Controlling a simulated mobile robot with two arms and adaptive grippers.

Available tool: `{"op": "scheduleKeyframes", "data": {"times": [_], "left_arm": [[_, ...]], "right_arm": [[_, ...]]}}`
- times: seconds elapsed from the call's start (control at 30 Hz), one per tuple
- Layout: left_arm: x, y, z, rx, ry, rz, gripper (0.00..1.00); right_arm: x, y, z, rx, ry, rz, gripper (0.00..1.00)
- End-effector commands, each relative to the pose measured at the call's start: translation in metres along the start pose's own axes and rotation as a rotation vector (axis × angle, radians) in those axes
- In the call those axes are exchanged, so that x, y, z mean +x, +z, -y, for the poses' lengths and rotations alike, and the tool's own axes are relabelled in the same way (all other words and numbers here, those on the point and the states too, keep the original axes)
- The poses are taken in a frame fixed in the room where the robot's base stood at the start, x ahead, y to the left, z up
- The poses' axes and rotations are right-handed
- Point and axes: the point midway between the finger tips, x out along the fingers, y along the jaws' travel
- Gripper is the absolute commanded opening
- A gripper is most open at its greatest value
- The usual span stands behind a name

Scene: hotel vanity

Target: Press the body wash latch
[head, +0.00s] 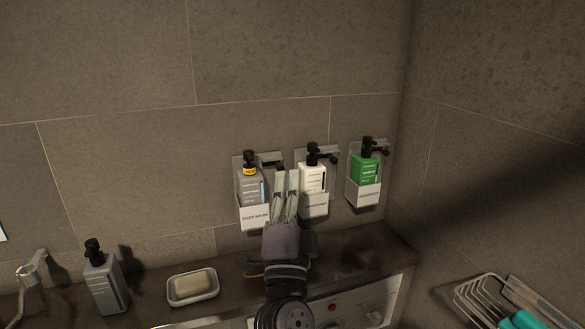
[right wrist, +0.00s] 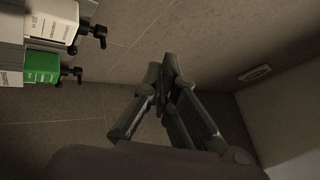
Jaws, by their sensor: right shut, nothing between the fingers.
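The body wash bottle (head: 251,186), grey with a black pump and yellow collar, stands in the left wall holder marked BODY WASH (head: 255,217). The dark latch (head: 280,166) at the holder's upper right shows just above my right gripper's fingertips and is partly hidden. My right gripper (head: 287,175) points up toward it, shut and empty, between the body wash and the white bottle. Contact with the latch cannot be told. In the right wrist view the shut fingers (right wrist: 165,75) show, but the body wash does not. My left gripper is out of view.
A white bottle (head: 312,178) and a green bottle (head: 366,169) stand in holders to the right, each with a black latch. Below, the counter holds a grey pump bottle (head: 106,284) and a soap dish (head: 193,296). A wire rack (head: 480,300) is at lower right.

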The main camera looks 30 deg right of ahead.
Motion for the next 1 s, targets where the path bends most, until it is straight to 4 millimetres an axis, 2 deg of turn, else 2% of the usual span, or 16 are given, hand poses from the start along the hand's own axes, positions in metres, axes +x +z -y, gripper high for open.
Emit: {"op": "scheduleKeyframes", "data": {"times": [0.07, 0.2, 0.4, 0.7, 1.0], "left_arm": [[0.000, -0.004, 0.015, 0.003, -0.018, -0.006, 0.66], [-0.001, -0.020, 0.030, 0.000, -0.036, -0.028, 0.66], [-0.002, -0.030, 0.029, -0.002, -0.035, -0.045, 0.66], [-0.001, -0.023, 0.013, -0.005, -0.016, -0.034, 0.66], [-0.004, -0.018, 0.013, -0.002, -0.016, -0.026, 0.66]], "right_arm": [[0.008, -0.009, -0.009, 0.057, 0.111, -0.026, 0.00], [0.010, -0.010, -0.027, 0.117, 0.299, -0.008, 0.00], [0.003, 0.002, -0.041, 0.146, 0.465, 0.064, 0.00], [-0.001, 0.007, -0.045, 0.148, 0.515, 0.095, 0.00], [0.006, 0.007, -0.048, 0.146, 0.514, 0.093, 0.00]]}}
